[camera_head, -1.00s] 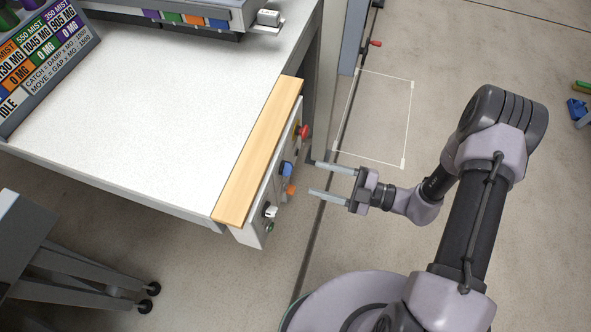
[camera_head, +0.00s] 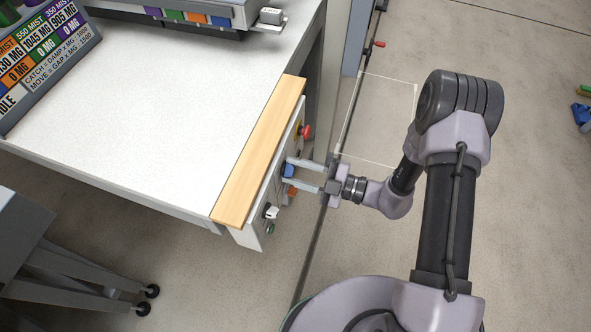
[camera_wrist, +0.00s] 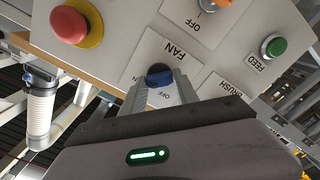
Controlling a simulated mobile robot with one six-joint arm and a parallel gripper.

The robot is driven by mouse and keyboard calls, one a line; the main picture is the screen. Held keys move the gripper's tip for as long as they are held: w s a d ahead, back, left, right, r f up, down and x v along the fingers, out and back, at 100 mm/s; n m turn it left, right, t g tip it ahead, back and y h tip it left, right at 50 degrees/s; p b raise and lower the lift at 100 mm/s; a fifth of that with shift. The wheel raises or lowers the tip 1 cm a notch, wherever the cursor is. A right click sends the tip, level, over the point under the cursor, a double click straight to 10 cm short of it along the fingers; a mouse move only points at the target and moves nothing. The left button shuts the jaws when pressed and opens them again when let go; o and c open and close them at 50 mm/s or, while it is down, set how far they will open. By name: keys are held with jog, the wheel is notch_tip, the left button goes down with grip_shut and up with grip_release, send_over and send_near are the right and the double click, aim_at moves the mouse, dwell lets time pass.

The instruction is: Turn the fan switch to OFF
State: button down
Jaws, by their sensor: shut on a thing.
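The fan switch is a blue knob (camera_wrist: 159,75) on a pale plate marked FAN, with an OFF label beside it, in the wrist view. In the head view the blue knob (camera_head: 289,170) is on the control panel (camera_head: 252,233) at the table's edge. My gripper (camera_head: 288,173) reaches the panel from the right, its two fingers on either side of the knob. In the wrist view my gripper (camera_wrist: 160,86) is shut on the blue knob. The fingers hide part of the knob and of its labels, so its exact setting is hard to tell.
A red mushroom button (camera_wrist: 70,24) on a yellow ring sits beside the fan plate. An orange knob (camera_wrist: 222,3) and a green button (camera_wrist: 274,46) are on the other side. A wooden strip (camera_head: 260,150) runs above the panel.

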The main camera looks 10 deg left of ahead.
jog(key=shift+n, duration=0.3)
jog(key=n, duration=1.7)
jog(key=shift+f, duration=0.2)
dwell(0.5)
jog(key=c, duration=1)
grip_release()
jog(key=shift+o, duration=0.2)
jog(key=shift+d, duration=0.1)
